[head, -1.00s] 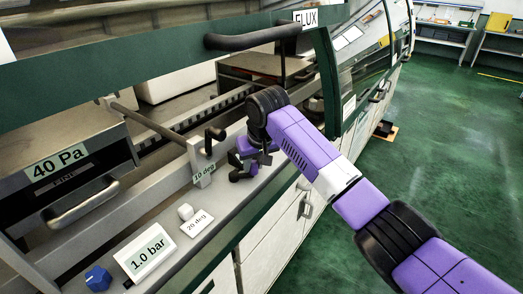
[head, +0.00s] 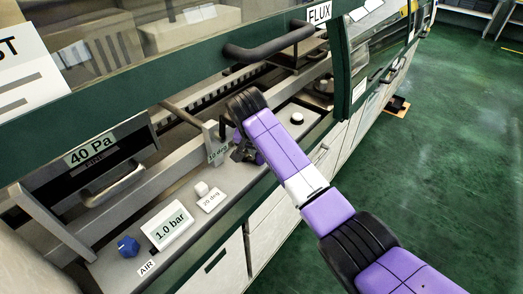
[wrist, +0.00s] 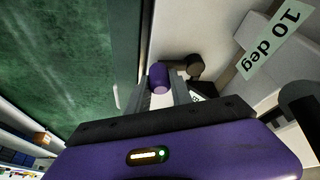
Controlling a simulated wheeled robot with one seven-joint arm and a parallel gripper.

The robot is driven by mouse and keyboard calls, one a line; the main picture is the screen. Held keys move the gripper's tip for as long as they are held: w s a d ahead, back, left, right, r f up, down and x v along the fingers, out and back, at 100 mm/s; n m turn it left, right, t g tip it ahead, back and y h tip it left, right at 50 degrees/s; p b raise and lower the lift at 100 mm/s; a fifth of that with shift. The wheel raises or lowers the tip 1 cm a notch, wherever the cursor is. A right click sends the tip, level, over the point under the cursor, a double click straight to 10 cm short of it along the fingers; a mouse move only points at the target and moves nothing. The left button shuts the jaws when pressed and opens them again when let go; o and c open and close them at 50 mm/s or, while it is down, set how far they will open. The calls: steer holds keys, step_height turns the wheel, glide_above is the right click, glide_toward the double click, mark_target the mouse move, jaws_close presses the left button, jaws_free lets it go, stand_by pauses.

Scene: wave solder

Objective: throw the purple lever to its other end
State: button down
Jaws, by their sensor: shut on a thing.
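The purple lever (wrist: 159,78) shows in the wrist view as a purple knob joined to a black arm (wrist: 195,68) on a pale panel. My gripper (wrist: 161,84) has a finger on each side of the knob and is shut on it. In the head view my gripper (head: 241,152) is low over the machine's front ledge, just right of the "10 deg" plate. My own arm and wrist hide the lever there, so I cannot tell its angle.
The "10 deg" plate (head: 217,152) stands close beside my gripper. A white knob (head: 202,188), a "1.0 bar" display (head: 170,227) and a blue knob (head: 128,246) are to the left on the ledge. The green hood (head: 180,65) overhangs behind. Green floor (head: 430,150) is open at right.

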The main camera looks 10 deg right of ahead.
stand_by(0.4)
steer(key=c, duration=1.1)
jaws_free()
steer(key=shift+c, duration=0.2)
